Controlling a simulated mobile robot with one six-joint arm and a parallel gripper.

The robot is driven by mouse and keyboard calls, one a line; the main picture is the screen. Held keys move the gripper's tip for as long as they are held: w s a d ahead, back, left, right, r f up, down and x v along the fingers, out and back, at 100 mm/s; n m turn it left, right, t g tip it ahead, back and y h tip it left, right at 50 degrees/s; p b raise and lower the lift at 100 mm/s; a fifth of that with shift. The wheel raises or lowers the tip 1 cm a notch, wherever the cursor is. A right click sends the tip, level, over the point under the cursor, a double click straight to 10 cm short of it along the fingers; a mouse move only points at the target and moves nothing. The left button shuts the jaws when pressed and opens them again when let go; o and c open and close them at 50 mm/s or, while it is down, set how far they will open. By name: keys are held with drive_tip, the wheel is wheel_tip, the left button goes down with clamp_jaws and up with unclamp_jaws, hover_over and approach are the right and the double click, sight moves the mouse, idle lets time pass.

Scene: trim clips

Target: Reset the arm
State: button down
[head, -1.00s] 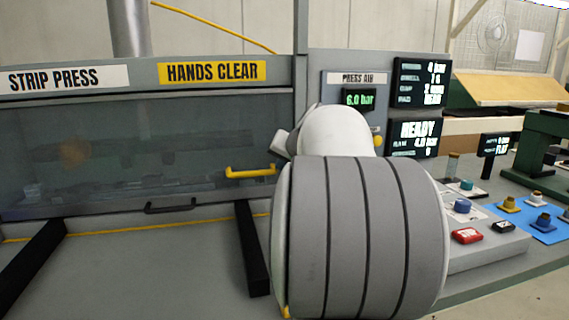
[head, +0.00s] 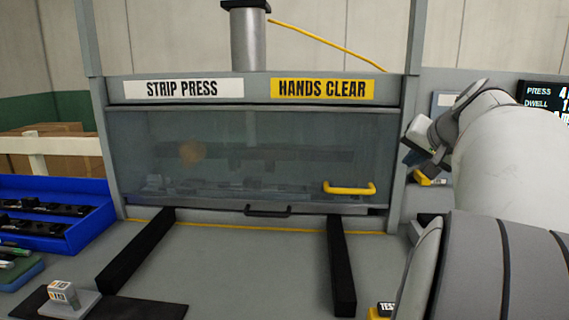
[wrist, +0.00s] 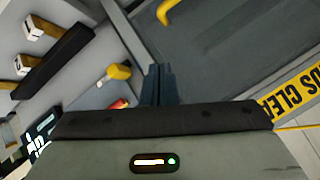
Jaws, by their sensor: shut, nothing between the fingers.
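My gripper shows in the wrist view (wrist: 158,84) with its two dark fingers together and nothing between them. In the head view my arm fills the right side, and its grey and white links hide part of the panel there; the fingertips are hard to make out. The strip press (head: 250,150) stands in the middle of the head view with its clear guard down. Its yellow handle (head: 349,188) is at the guard's lower right. In the wrist view the yellow handle (wrist: 166,14) is above the fingers, apart from them.
Two black rails (head: 137,250) run forward from the press. A blue bin (head: 85,215) with dark strips stands at the left. A small block on a grey base (head: 68,297) sits at front left. A display (head: 545,97) is at the right. The bench between the rails is clear.

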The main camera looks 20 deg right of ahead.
drive_tip(key=s+a+f+n+g+y+p, duration=0.1)
drive_tip(key=a+f+n+g+p, duration=0.2)
drive_tip(key=a, duration=0.7)
drive_tip(key=s+a+f+n+g+y+p, duration=0.1)
drive_tip(key=s+a+f+n+y+p, duration=0.15)
drive_tip(key=a+p, duration=0.5)
drive_tip(key=s+a+f+n+g+p, duration=0.1)
drive_tip(key=s+a+f+n+p, duration=0.1)
drive_tip(key=s+a, duration=0.3)
drive_tip(key=s+a+f+n+g+h+p, duration=0.1)
drive_tip(key=s+a+f+n+g+p, duration=0.1)
drive_tip(key=s+a+f, duration=0.3)
drive_tip(key=shift+s+a+f+g, duration=0.3)
drive_tip(key=shift+s+a, duration=0.15)
drive_tip(key=shift+a, duration=0.6)
drive_tip(key=shift+h, duration=0.25)
